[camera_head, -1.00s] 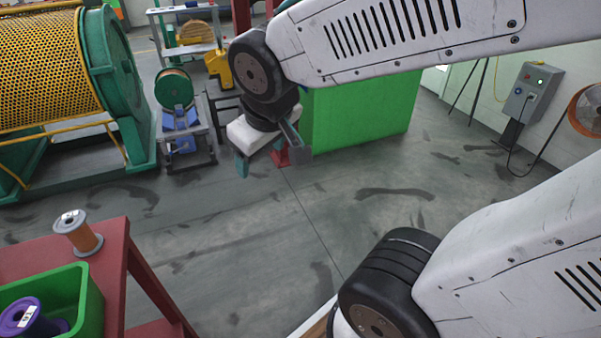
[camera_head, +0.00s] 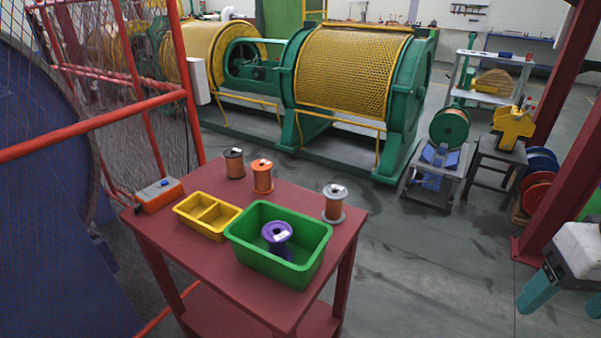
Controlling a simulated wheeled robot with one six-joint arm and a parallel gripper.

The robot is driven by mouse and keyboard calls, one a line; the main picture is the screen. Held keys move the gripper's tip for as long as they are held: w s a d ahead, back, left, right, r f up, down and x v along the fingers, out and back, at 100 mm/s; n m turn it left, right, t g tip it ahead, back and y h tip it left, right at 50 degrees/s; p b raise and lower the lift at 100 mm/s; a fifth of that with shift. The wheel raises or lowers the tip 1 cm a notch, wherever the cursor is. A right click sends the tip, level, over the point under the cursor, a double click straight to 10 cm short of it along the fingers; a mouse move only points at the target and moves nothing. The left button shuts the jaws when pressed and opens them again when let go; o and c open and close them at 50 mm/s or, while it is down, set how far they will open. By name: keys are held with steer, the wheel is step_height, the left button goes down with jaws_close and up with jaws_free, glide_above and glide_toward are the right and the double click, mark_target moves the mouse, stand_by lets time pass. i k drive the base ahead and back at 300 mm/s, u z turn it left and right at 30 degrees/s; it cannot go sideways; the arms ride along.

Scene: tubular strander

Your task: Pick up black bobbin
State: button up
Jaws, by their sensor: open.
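The black bobbin (camera_head: 234,163), dark-flanged with copper-coloured wire and a pale label on top, stands upright at the back left of the red table (camera_head: 190,255). An orange bobbin (camera_head: 262,176) stands just to its right, and a grey bobbin (camera_head: 334,203) stands near the table's right corner. A purple bobbin (camera_head: 277,238) is inside the green bin (camera_head: 300,275). My gripper (camera_head: 566,298) shows at the right edge, white with teal fingers apart, open and empty. It is far to the right of the table and the black bobbin.
A yellow two-compartment tray (camera_head: 207,216) and an orange box (camera_head: 159,194) are on the table, in front of and left of the black bobbin. A red guard frame (camera_head: 110,118) stands at left. The green-and-yellow strander (camera_head: 355,70) stands behind. Open floor lies right of the table.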

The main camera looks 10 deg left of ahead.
mark_target(234, 157)
steer(key=u, duration=1.05)
